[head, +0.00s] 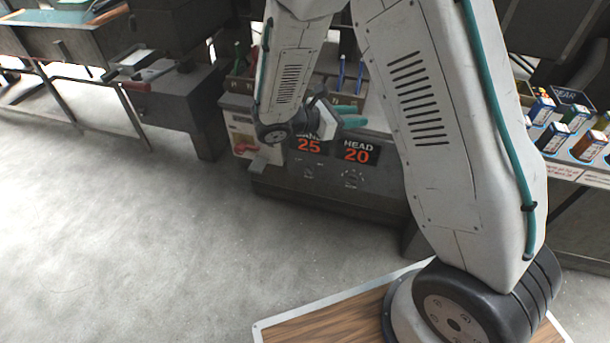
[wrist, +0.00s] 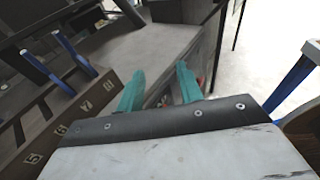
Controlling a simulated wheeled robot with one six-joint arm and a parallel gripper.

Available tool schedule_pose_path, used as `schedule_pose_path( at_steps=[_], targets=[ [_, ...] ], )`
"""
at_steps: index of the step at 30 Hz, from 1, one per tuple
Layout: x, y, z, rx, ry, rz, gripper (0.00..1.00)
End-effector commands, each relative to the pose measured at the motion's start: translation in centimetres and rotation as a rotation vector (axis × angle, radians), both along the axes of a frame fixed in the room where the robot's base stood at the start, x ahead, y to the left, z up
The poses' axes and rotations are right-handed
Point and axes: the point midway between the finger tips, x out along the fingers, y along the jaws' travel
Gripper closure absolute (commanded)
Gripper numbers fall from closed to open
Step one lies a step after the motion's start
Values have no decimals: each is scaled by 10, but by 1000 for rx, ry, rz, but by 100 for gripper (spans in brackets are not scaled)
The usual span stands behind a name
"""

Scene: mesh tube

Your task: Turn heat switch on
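The heat machine (head: 330,185) stands low in the middle of the head view. Its front panel has two black displays with red digits, one reading 25 (head: 309,146) and one labelled HEAD reading 20 (head: 357,152). Below them are small controls, a left one (head: 308,172) and a right dial (head: 352,178); I cannot tell which is the heat switch or how it is set. My gripper (head: 350,115) is above the displays, partly behind my arm. In the wrist view its teal fingers (wrist: 160,88) are apart with nothing between them.
A wooden rack (wrist: 55,125) with numbered slots and blue-handled tools is left in the wrist view. A shelf of small boxes (head: 570,130) stands at the right of the head view. Dark benches (head: 170,100) stand at the left. The grey floor (head: 120,230) in front is clear.

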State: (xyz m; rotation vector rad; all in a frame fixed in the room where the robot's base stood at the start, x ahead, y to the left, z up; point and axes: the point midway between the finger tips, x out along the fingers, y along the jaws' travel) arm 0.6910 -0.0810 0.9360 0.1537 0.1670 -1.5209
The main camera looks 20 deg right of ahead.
Motion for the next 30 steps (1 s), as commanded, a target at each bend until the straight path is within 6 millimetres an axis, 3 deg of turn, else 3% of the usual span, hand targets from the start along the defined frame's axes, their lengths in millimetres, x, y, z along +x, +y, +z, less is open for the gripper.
schedule_pose_path(
  at_steps=[1, 3, 9, 15, 18, 24, 30],
  targets=[
    [13, 9, -24, -53, 66, 75, 64],
    [30, 22, -53, -123, 145, 180, 64],
    [60, 64, -150, -314, 357, 484, 64],
    [62, 103, -245, -469, 521, 751, 64],
    [57, 115, -278, -517, 573, 842, 64],
    [52, 125, -308, -560, 616, 926, 64],
    [71, 110, -309, -561, 616, 926, 64]
  ],
)
